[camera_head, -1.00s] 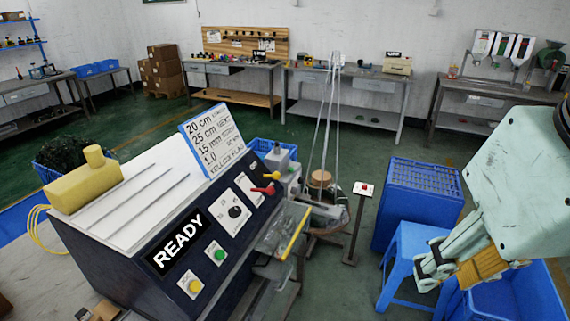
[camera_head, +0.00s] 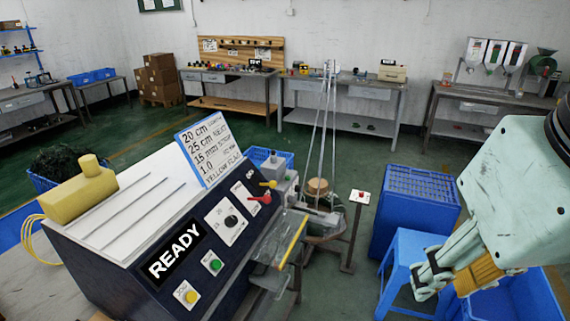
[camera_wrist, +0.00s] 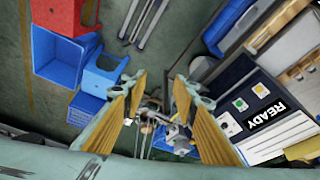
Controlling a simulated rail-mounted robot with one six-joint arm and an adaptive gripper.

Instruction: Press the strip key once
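The machine (camera_head: 110,265) stands at left in the head view. Its sloping dark panel has a READY display (camera_head: 174,253), a green button (camera_head: 214,264), a yellow button (camera_head: 188,295) and a dark dial (camera_head: 231,221). The button labels are too small to read, so I cannot tell which is the strip key. In the wrist view the green button (camera_wrist: 241,104) and yellow button (camera_wrist: 260,89) show at right, beyond my gripper. My gripper (camera_wrist: 160,82) is open and empty, with its yellow-padded fingers apart. In the head view my gripper (camera_head: 424,277) hangs at right, well away from the panel.
A printed card (camera_head: 210,152) stands on the machine top. A clear guard (camera_head: 275,247) with a yellow edge juts from its right side. A post with a red button (camera_head: 361,197), a blue crate (camera_head: 418,210) and a blue stool (camera_head: 405,255) stand between machine and arm.

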